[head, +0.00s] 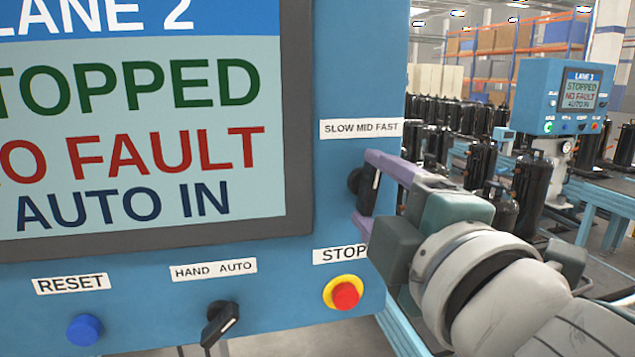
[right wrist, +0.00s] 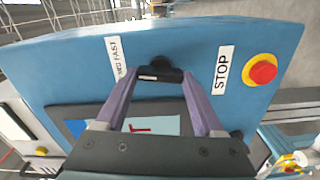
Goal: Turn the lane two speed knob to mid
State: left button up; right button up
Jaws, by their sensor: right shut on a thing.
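The lane two speed knob (head: 368,192) is a black bar knob on the blue panel, below the SLOW MID FAST label (head: 361,128). Its bar stands near upright, with its white mark at the label end. I cannot tell exactly which setting it points to. My right gripper (head: 364,190) has its two purple fingers around the knob, one above and one below, shut on its ends. In the right wrist view the knob (right wrist: 160,74) sits between the fingertips. My left gripper is not in view.
The red STOP button (head: 345,294) is just below the right gripper. A HAND AUTO switch (head: 220,322) and a blue RESET button (head: 84,329) line the panel's lower edge. The screen (head: 130,120) reads STOPPED, NO FAULT, AUTO IN. Black compressors (head: 482,160) stand behind at right.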

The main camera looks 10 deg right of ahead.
jog(key=shift+n, duration=0.8)
jog(key=o, duration=1.4)
jog(key=s+b, duration=0.3)
jog(key=s, duration=0.7)
jog(key=shift+d+b, duration=0.2)
jog(key=shift+b, duration=0.1)
